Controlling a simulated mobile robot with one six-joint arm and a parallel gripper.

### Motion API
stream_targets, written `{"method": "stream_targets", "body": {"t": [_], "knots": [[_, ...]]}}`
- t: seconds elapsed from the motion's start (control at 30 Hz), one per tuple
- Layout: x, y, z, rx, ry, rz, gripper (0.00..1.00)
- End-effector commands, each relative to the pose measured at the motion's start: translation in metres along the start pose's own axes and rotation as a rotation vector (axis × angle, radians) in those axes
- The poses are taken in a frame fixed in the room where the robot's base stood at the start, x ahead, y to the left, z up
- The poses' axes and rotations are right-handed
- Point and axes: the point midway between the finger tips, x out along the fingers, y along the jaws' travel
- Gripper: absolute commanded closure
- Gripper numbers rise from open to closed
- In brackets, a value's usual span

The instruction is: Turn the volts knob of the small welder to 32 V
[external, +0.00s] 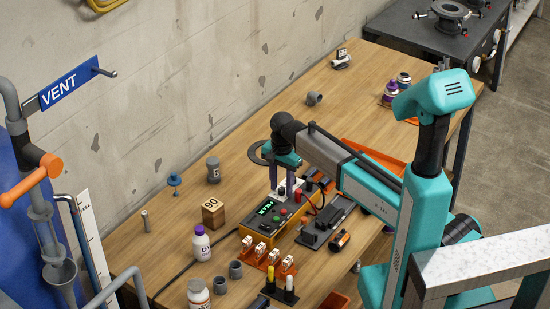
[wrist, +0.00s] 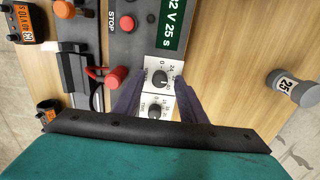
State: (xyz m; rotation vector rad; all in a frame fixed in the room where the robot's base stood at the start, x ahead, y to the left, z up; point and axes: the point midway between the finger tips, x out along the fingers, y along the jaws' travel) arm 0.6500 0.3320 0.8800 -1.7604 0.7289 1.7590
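The small welder (external: 262,226) is an orange and dark box on the bench, with a lit green display (wrist: 172,24) reading "32 V 25 s", its left end cut off in the wrist view. The volts knob (wrist: 161,78) is a small dark knob on a white dial plate. A second knob (wrist: 155,106), marked TIME, sits just below it in the picture. My gripper (wrist: 157,84) points down at the dial plate, with a finger on either side of the volts knob. The fingers are apart, with a gap between them and the knob. In the external view my gripper (external: 285,189) is over the welder's far end.
White-topped clips on an orange rack (external: 268,256) stand before the welder.

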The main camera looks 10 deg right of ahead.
Motion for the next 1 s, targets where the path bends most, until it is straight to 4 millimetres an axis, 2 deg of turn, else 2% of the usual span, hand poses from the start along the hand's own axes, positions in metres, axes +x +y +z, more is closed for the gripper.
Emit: {"method": "stream_targets", "body": {"t": [0.17, 0.37, 1.0], "knots": [[-0.004, 0.000, 0.000, 0.000, 0.000, 0.000, 0.62], [-0.017, -0.001, 0.000, 0.000, 0.000, -0.001, 0.62], [-0.090, -0.001, 0.000, 0.000, 0.001, -0.002, 0.62]]}}
